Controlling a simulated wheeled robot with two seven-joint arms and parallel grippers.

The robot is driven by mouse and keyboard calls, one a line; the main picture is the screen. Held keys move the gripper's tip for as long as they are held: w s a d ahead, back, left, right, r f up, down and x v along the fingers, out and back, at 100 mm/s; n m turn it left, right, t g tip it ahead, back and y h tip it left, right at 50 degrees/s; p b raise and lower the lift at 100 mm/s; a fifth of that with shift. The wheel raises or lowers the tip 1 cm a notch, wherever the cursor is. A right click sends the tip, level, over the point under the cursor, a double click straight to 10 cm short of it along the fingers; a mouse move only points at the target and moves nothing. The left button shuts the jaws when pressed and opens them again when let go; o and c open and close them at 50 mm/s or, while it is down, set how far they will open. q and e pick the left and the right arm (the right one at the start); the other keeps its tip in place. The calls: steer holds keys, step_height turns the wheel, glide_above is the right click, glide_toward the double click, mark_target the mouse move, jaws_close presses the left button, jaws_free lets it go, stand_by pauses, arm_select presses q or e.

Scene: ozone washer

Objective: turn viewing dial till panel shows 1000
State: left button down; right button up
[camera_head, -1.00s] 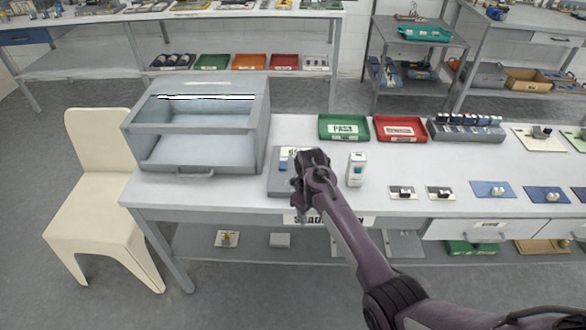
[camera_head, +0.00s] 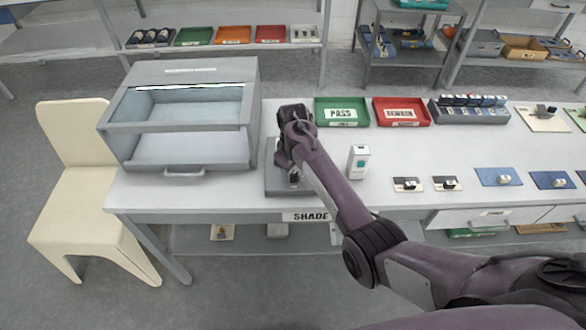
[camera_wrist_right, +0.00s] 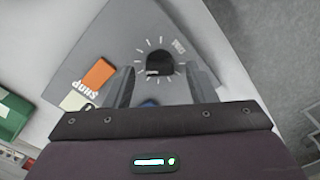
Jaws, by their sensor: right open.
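A grey control box (camera_head: 275,184) lies on the table right of the viewing cabinet, partly hidden by my right arm. My right gripper (camera_head: 290,165) is over this box. In the right wrist view the box's plate (camera_wrist_right: 108,45) carries a black round dial (camera_wrist_right: 158,65) with white tick marks around it. My open right gripper (camera_wrist_right: 160,78) has one finger on each side of the dial; I cannot tell whether they touch it. A small printed label beside the ticks is too blurred to read surely. No panel readout is legible. My left gripper is not in view.
An orange button (camera_wrist_right: 98,74) sits beside the dial. The grey viewing cabinet (camera_head: 120,130) stands left. A white device with a green button (camera_head: 359,163) stands close right of my arm. Green PASS (camera_head: 342,124) and red REWORK (camera_head: 402,123) trays lie behind.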

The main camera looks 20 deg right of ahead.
steer(key=shift+f, duration=0.55)
steer(key=c, duration=1)
steer(key=shift+r+m+p, duration=0.2)
steer(key=shift+m+p, duration=0.2)
steer(key=shift+p, duration=0.1)
steer(key=shift+m+p, duration=0.4)
steer(key=shift+f+m, duration=0.15)
steer(key=shift+m, duration=0.35)
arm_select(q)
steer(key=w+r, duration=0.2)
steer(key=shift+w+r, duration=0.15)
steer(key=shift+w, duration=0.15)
arm_select(e)
steer(key=o, duration=1)
